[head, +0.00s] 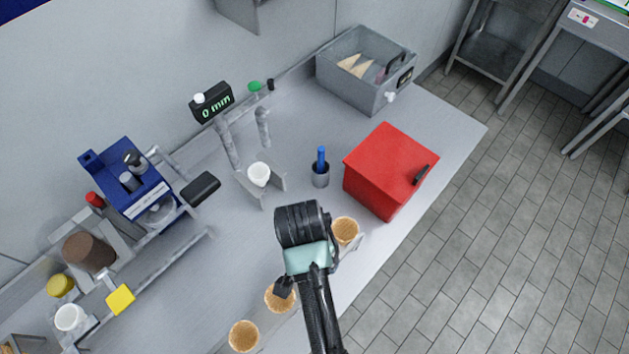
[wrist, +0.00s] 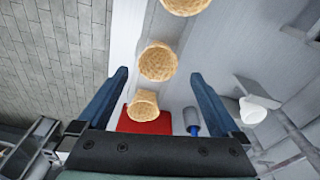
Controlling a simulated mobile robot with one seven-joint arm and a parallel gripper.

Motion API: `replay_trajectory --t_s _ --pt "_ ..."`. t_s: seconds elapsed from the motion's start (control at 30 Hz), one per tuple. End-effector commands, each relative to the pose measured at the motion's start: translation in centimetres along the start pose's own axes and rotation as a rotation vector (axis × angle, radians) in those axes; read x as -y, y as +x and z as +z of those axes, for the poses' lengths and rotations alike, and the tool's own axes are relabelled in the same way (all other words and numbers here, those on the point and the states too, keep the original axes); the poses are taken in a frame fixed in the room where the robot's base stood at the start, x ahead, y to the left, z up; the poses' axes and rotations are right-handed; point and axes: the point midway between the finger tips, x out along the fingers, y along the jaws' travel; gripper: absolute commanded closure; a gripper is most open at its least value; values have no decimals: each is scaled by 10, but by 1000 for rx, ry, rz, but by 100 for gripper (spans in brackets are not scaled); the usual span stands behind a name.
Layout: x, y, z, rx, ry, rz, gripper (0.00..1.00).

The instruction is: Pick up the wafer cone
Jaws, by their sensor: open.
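Three tan wafer cones stand in a row along the counter's front edge. In the head view, one cone (head: 345,230) is beside the red box, one (head: 280,297) is partly hidden by my arm, and one (head: 244,336) is at the bottom. The wrist view shows the cone by the red box (wrist: 143,107), the middle cone (wrist: 158,62) and the far one (wrist: 185,5) at the top edge. My gripper (wrist: 160,74) is open, with nothing held. In the wrist view the middle cone appears between the fingertips; its distance from them is hard to tell.
The red box (head: 385,172) stands near the counter edge. A white cup (head: 258,174) sits in a metal bracket, and a grey holder (head: 320,176) carries a blue-handled tool. A grey bin (head: 366,85) contains pale triangular pieces. A blue machine (head: 137,192) stands left.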

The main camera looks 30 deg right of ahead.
Motion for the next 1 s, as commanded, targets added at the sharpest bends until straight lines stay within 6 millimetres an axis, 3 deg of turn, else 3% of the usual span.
replay_trajectory --t_s 0.23,0.53,0.57,0.83,1.0 --pt "-4 32 5 2 0 3 0" --pt "-4 38 5 0 0 0 0" --pt "-4 38 5 0 0 0 2" --pt "-4 38 5 0 0 0 50" --pt "-4 37 4 -1 0 0 51"
